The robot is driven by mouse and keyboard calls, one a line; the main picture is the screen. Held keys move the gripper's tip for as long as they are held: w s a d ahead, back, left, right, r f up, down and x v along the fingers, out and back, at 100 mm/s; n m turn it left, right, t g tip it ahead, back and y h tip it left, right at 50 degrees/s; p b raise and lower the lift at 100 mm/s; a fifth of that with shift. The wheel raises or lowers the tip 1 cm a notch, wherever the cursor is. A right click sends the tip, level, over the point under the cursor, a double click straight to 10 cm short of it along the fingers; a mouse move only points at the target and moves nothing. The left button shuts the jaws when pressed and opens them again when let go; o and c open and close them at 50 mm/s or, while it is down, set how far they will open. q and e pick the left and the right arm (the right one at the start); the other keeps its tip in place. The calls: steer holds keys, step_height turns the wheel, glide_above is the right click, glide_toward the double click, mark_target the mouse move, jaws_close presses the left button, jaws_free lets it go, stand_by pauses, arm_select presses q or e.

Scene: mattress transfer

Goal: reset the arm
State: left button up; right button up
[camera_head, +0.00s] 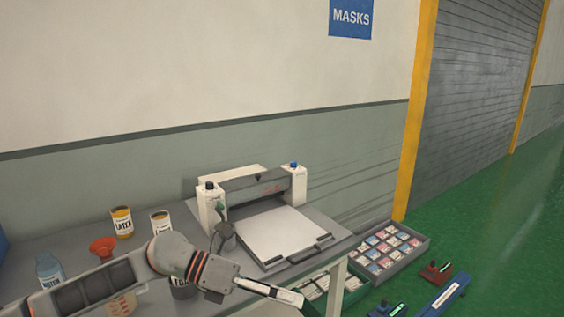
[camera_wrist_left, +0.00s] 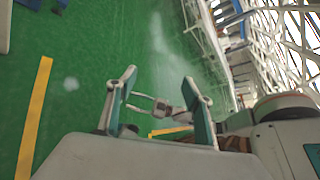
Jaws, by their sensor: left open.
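My left arm comes in from the lower left in the head view, and my left gripper (camera_head: 285,296) reaches past the front of the grey table.
A press machine with a white plate (camera_head: 280,235) stands on the grey table (camera_head: 65,250). Two latex cans (camera_head: 122,222), an orange funnel (camera_head: 102,249) and a water bottle (camera_head: 49,271) stand at left. A grey compartment tray (camera_head: 422,246) lies right. Green floor is open beyond.

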arm_select(q)
steer(key=s+d+r+n+t+h, duration=0.2)
steer(key=d+n+t+h, duration=0.3)
steer(key=n, duration=0.4)
steer(key=w+a+f+n+t+y, duration=0.1)
steer(key=a+f+n+t+y, duration=0.5)
steer(key=f+n, duration=0.45)
steer(key=a+f+n+t+y, duration=0.4)
steer(key=a+f+n+t, duration=0.4)
steer(key=n, duration=0.5)
steer(key=s+a+f+n+g+y, duration=0.3)
steer(key=s+a+f, duration=0.3)
steer(key=s+f, duration=0.2)
steer(key=s+a+f+n+g+y, duration=0.3)
steer(key=s+a+f+n, duration=0.3)
steer(key=s+f, duration=0.3)
step_height(320, 180, down, 2)
steer(key=shift+a+f+g+y, duration=0.15)
steer(key=shift+a+g+y, duration=0.25)
steer(key=shift+a+g, duration=0.4)
steer(key=shift+s, duration=0.1)
